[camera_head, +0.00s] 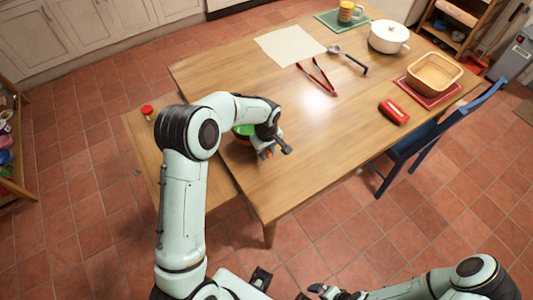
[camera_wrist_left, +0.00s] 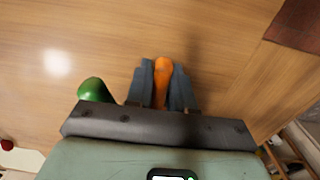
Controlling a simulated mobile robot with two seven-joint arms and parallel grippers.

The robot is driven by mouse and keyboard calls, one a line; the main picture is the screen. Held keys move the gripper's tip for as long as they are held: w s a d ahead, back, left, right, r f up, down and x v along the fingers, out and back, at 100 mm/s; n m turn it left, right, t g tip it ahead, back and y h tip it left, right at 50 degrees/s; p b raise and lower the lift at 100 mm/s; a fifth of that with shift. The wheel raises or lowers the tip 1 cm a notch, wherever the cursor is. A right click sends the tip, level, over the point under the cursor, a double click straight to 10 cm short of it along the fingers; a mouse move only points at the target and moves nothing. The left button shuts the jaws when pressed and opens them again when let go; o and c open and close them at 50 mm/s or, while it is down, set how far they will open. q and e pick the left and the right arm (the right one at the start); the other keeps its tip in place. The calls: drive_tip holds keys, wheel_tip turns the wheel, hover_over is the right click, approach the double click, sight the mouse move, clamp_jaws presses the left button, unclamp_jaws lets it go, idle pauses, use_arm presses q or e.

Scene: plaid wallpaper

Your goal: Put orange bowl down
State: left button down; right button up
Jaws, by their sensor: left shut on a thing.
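My left gripper (camera_head: 267,152) is low over the near left part of the wooden table (camera_head: 215,75). It is shut on an orange piece, which I take to be part of the orange bowl (camera_wrist_left: 162,78), seen upright between the two dark fingers (camera_wrist_left: 162,88) in the left wrist view. Most of the bowl is hidden by the gripper. I cannot tell whether it touches the tabletop. A green rounded thing (camera_head: 243,130) is beside the gripper, partly behind my arm; it also shows in the left wrist view (camera_wrist_left: 95,90). My right gripper (camera_head: 322,290) is at the bottom edge, its fingers unclear.
Red tongs (camera_head: 318,76), a dark-handled ladle (camera_head: 350,60), a pale sheet (camera_head: 289,46), a white pot (camera_head: 388,36), a basket (camera_head: 434,73) and a red box (camera_head: 394,111) lie farther off. A small red-topped jar (camera_head: 147,112) is left. A blue chair (camera_head: 435,135) stands at right. The front middle is clear.

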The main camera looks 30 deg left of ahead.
use_arm(q)
drive_tip(key=shift+f, duration=0.85)
drive_tip(key=c, duration=1)
unclamp_jaws()
wheel_tip(320, 180, up, 12)
drive_tip(key=shift+r, duration=0.1)
